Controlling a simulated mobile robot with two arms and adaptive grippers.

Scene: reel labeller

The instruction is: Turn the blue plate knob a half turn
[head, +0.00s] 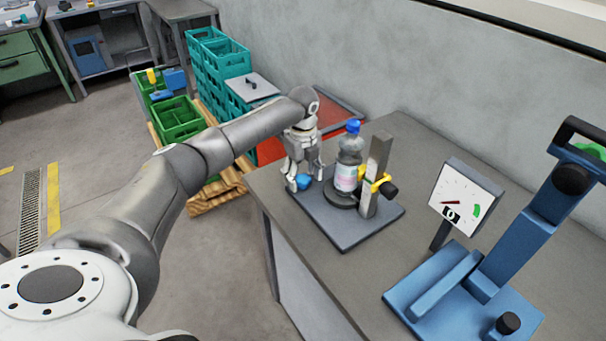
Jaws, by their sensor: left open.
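The blue knob (303,182) sits at the left end of the labeller's dark base plate (345,234). My left gripper (304,184) points down over the knob from above, its fingers open on either side of it. I cannot tell whether the fingers touch the knob. A clear bottle (350,160) with a blue cap and a pale label stands upright on the round plate (342,198), to the right of the gripper. My right gripper is not seen.
A blue lever press (520,225) and a dial gauge (464,200) stand on the right of the grey table (430,140). Teal crates (218,62) and a green crate (178,120) are stacked on a pallet behind my left arm. A red surface (270,150) lies behind the table.

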